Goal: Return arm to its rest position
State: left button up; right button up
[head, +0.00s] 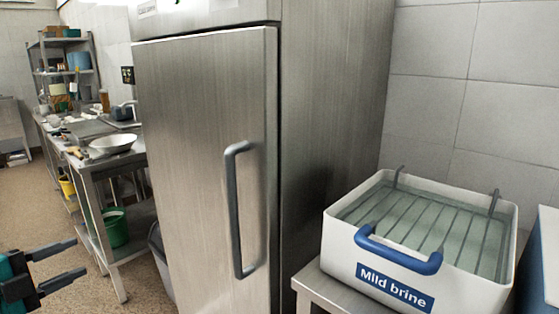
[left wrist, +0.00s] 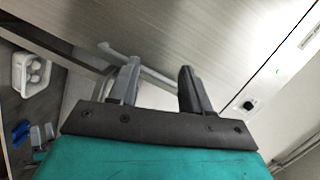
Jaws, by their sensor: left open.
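My left gripper (head: 81,256) is at the lower left edge of the head view, with its two dark fingers pointing right. The fingers are apart with nothing between them. It is in front of the floor and well left of the steel fridge (head: 200,150), whose door is shut. In the left wrist view the open fingers (left wrist: 160,68) point toward a grey metal panel. A pale bar (left wrist: 150,75) shows behind them, with no clear contact.
A white tub labelled "Mild brine" (head: 340,249) with a blue handle (head: 398,256) stands on a steel table at right. A steel counter (head: 85,150) with a metal bowl (head: 113,143) and a green bucket (head: 115,228) are left of the fridge. Open floor lies at left.

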pick_arm(q)
jog(key=s+d+f+n+y+p, duration=0.1)
jog(key=s+d+f+n+y, duration=0.15)
jog(key=s+f+n, duration=0.4)
jog(key=s+d+f+n+y, duration=0.1)
jog(key=d+f+n+y, duration=0.2)
jog(key=f, duration=0.7)
jog(key=s+d+f+n+g, duration=0.2)
jog(key=s+d+f+n, duration=0.1)
jog(key=d, duration=0.5)
jog(key=s+d+f+n+g+p, duration=0.1)
jog(key=s+d+f+n, duration=0.3)
jog(key=d, duration=0.4)
notch_tip(320, 180, down, 2)
jog(key=shift+s+d+f+n+g, duration=0.1)
jog(key=shift+s+d+n+g, duration=0.25)
jog(key=shift+n, duration=0.2)
pick_arm(e)
jog(key=shift+s+d+r, duration=0.1)
jog(key=shift+d+r, duration=0.2)
jog(key=shift+r, duration=0.2)
jog(key=shift+d+r, duration=0.25)
jog(key=shift+r, duration=0.2)
pick_arm(q)
jog(key=shift+a, duration=0.1)
